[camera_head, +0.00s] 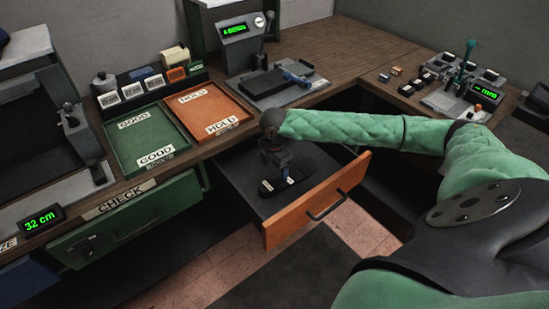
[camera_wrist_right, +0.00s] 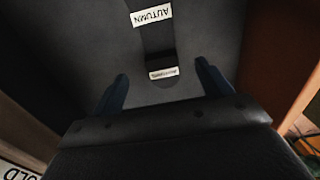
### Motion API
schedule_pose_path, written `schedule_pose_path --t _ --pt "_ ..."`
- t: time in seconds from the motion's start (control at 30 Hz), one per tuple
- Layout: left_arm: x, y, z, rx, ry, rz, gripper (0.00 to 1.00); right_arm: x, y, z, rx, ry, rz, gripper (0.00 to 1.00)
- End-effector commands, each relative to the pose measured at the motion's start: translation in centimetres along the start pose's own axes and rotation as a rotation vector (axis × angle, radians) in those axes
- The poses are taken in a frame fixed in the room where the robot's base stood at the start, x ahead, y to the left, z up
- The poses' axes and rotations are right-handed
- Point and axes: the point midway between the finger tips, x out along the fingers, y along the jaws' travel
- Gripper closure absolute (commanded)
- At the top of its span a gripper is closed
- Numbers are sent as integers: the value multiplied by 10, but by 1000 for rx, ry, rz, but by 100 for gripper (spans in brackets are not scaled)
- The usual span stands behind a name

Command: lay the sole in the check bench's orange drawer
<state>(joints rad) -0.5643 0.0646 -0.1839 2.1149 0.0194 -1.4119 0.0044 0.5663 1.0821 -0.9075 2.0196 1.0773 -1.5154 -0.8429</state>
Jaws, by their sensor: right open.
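The check bench's orange drawer (camera_head: 330,197) is pulled open, with a dark floor inside. The sole (camera_head: 297,174), dark with small white labels, lies on that floor. My right gripper (camera_head: 275,172) is down inside the drawer, over the sole, and hides part of it. In the right wrist view, the sole (camera_wrist_right: 157,42) has an AUTUMN label and a second label near its end. That end lies between the two parted fingers of the right gripper (camera_wrist_right: 163,83), with a gap on each side. My left gripper is not in view.
A green GOOD tray (camera_head: 137,128) and an orange HOLD tray (camera_head: 203,101) sit on the bench above the drawer. A green drawer (camera_head: 150,212) is shut at left. A grey device with a green display (camera_head: 240,45) stands behind. Levers and buttons (camera_head: 455,80) are at right.

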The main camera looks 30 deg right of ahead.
Motion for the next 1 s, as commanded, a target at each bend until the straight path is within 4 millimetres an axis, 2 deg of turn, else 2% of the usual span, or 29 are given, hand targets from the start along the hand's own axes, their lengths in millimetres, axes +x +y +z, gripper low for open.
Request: schedule_pose_path --t 0.2,0.4,0.57,1.0 --pt "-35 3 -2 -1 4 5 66 -38 1 0 -1 -1 3 22" --pt "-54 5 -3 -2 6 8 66 -59 0 0 0 0 1 22" --pt "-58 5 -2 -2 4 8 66 -65 0 0 0 1 0 22" --pt "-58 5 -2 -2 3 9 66 -65 0 0 0 1 0 22"
